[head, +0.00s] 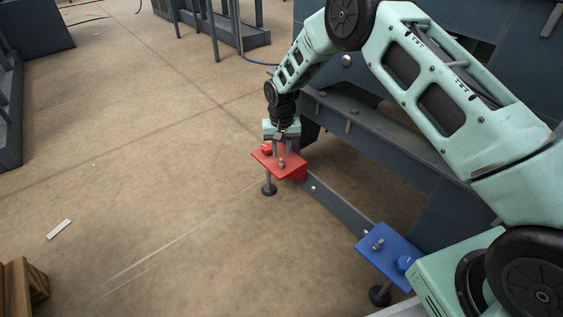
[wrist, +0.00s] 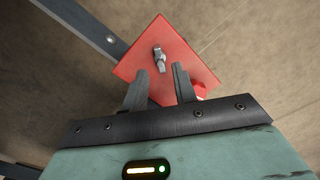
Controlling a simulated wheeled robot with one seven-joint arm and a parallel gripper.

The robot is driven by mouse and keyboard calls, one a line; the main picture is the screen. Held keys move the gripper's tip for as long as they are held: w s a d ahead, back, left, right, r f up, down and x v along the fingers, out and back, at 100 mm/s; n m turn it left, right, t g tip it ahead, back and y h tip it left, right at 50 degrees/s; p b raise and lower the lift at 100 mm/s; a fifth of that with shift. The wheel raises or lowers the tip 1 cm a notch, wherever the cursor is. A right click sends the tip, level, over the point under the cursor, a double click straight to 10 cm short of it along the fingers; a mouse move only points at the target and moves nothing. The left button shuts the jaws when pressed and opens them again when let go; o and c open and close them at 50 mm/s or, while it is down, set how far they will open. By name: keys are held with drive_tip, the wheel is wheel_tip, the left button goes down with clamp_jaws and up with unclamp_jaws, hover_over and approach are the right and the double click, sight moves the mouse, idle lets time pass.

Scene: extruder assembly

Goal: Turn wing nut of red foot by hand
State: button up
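The red foot has a red plate (head: 297,169) fixed to the dark frame, with a round black pad (head: 269,190) on a stem below it. The plate also shows in the wrist view (wrist: 186,52). A grey wing nut (wrist: 158,57) on a threaded stud stands near the plate's middle; it is small in the head view (head: 282,163). My gripper (wrist: 156,74) is just above the plate, its two grey fingers apart. The wing nut appears just past the fingertips, between them in the picture. I cannot tell whether either finger touches it. The gripper also shows in the head view (head: 282,148).
A red bolt head (head: 267,149) stands on the plate beside my gripper. A blue foot (head: 391,253) is on the same beam (head: 340,208) at lower right. Dark machine structure stands behind. The brown floor at left is mostly clear, with a white strip (head: 59,229).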

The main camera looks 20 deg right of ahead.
sight(281, 161)
wheel_tip(281, 161, down, 4)
drive_tip(key=b, duration=0.3)
drive_tip(key=shift+r, duration=0.25)
drive_tip(key=shift+r+p, duration=0.1)
drive_tip(key=shift+p, duration=0.2)
clamp_jaws()
